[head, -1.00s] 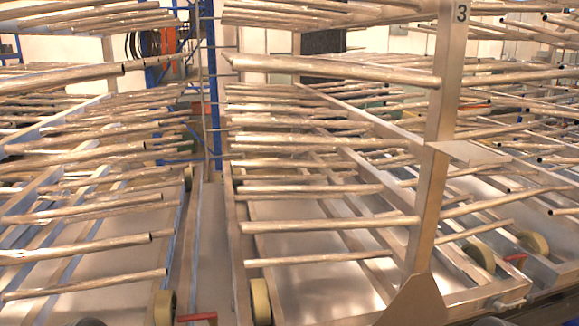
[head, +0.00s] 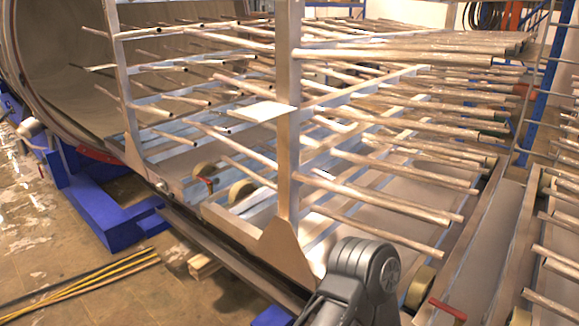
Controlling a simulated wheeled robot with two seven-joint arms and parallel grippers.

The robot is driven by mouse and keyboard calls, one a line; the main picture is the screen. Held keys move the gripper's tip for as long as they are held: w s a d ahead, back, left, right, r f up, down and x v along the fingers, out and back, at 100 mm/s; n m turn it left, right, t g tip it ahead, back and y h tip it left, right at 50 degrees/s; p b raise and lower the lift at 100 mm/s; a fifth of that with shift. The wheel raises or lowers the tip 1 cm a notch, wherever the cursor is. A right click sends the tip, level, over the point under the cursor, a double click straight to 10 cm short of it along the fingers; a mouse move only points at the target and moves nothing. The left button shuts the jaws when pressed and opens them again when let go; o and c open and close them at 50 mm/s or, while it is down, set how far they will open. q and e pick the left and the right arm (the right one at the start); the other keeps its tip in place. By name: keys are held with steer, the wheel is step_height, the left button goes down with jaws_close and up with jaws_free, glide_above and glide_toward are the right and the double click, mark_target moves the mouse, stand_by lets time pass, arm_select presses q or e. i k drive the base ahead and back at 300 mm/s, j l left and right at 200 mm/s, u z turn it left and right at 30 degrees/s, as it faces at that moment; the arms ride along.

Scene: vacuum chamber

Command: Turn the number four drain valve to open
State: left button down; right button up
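No valve marked with a four can be made out in the head view. A red handle (head: 447,309) shows low at the bottom right, by a rack wheel. A small red part (head: 208,182) shows by a wheel farther back. A grey rounded fitting (head: 28,128) sticks out beside the chamber at the far left; I cannot tell whether it is a valve. A dark grey joint of my own arm (head: 362,268) rises from the bottom edge. Neither gripper's fingers show.
The round chamber mouth (head: 62,75) stands at the left on a blue base (head: 100,212). Racks of metal rods (head: 400,165) with an upright post (head: 288,130) fill the middle and right. Yellow and black poles (head: 80,288) lie on the floor at the lower left, with open floor around them.

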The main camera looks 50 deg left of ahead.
mark_target(200, 176)
steer(key=j+u, duration=0.15)
steer(key=u, duration=0.2)
steer(key=j+u, duration=0.15)
steer(key=u, duration=0.2)
steer(key=i+j+u, duration=0.15)
steer(key=j, duration=0.3)
steer(key=j+u, duration=0.15)
steer(key=j, duration=0.25)
steer(key=i+j+u, duration=0.1)
steer(key=j, duration=0.3)
steer(key=i+j+u, duration=0.15)
steer(key=j, duration=0.25)
steer(key=i+j+u, duration=0.15)
steer(key=i+j, duration=0.2)
steer(key=j, duration=0.2)
steer(key=i+j, duration=0.15)
steer(key=j, duration=0.25)
steer(key=i+j, duration=0.2)
steer(key=j, duration=0.15)
steer(key=i+j, duration=0.15)
steer(key=j, duration=0.25)
